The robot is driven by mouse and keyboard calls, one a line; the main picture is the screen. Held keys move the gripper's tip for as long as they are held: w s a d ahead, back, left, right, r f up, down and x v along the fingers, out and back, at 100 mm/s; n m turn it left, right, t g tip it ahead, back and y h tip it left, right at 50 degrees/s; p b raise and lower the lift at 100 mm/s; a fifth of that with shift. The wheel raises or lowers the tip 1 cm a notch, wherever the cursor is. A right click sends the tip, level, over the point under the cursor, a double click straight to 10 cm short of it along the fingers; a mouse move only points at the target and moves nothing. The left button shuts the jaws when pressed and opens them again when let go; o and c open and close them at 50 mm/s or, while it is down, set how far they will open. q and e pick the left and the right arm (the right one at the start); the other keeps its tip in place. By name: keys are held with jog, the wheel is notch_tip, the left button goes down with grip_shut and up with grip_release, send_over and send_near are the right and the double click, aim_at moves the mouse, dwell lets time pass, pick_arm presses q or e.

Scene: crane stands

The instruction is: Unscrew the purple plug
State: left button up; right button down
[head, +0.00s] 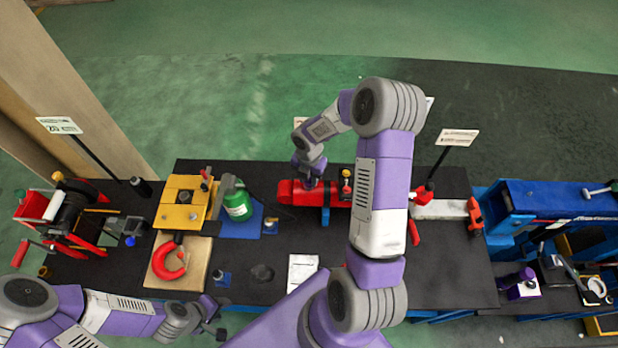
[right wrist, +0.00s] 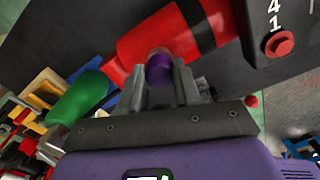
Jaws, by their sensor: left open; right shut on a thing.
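The purple plug (right wrist: 160,72) sits in the side of a red cylinder (right wrist: 165,38), seen in the right wrist view. My right gripper (right wrist: 163,84) is shut on the plug, with a grey finger on each side of it. In the head view the red cylinder (head: 290,194) lies on the black table, and my right gripper (head: 308,183) is at its left part. The plug is hidden there by my arm. My left gripper (head: 214,320) is open and empty near the table's front edge, away from the cylinder.
A green bottle (head: 238,206) stands left of the red cylinder, beside a yellow press (head: 182,204) and a red C-shaped piece (head: 168,263). A white sheet (head: 302,268) lies in front. A red winch (head: 68,218) stands far left.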

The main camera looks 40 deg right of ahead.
jog(key=shift+w, duration=0.1)
jog(key=n+p, duration=0.2)
jog(key=n, duration=0.1)
jog(key=shift+r+p, duration=0.3)
jog(key=shift+p, duration=0.05)
jog(key=shift+f+n+p, duration=0.2)
jog(key=shift+n+p, duration=0.3)
jog(key=shift+n, duration=0.6)
jog(key=c, duration=0.7)
grip_release()
jog(key=shift+f, duration=0.1)
jog(key=shift+c, duration=0.8)
